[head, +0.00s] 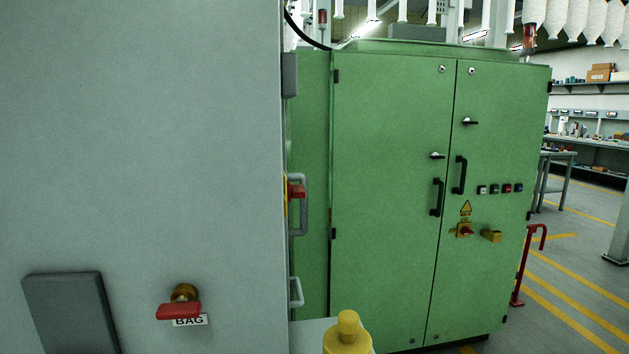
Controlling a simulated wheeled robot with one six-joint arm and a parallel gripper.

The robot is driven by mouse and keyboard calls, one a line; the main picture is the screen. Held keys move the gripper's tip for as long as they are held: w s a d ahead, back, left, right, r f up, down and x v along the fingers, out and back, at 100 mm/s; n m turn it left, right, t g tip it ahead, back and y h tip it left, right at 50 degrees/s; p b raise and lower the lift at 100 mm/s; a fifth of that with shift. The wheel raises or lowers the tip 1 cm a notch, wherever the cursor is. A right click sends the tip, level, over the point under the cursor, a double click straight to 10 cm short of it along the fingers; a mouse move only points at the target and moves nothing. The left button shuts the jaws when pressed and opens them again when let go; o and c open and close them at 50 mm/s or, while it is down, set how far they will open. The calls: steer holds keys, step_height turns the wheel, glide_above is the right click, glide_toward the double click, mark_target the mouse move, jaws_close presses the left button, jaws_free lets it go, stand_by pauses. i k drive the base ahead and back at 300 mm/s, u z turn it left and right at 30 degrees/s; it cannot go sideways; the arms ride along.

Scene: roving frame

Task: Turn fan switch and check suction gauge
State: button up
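A green two-door cabinet (390,130) stands in the middle of the head view. On its right door is a red rotary switch (465,231) on a yellow plate, under a yellow warning triangle (466,208). A second red handle (298,191) on a yellow backing sits at the edge of the grey panel, seen side-on. I cannot tell which is the fan switch. A red lever (179,311) on a brass fitting, labelled BAG, is on the grey panel at lower left. No suction gauge can be made out. My gripper is not in view.
The large grey panel (140,150) fills the left side, close to me. A yellow rounded object (347,335) stands at the bottom edge. A red floor post (522,268) is right of the cabinet. The floor with yellow stripes (570,290) is clear at right. Workbenches are behind.

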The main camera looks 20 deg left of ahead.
mark_target(294, 191)
steer(key=z, duration=1.05)
steer(key=i, duration=1.9)
steer(key=u, duration=3.45)
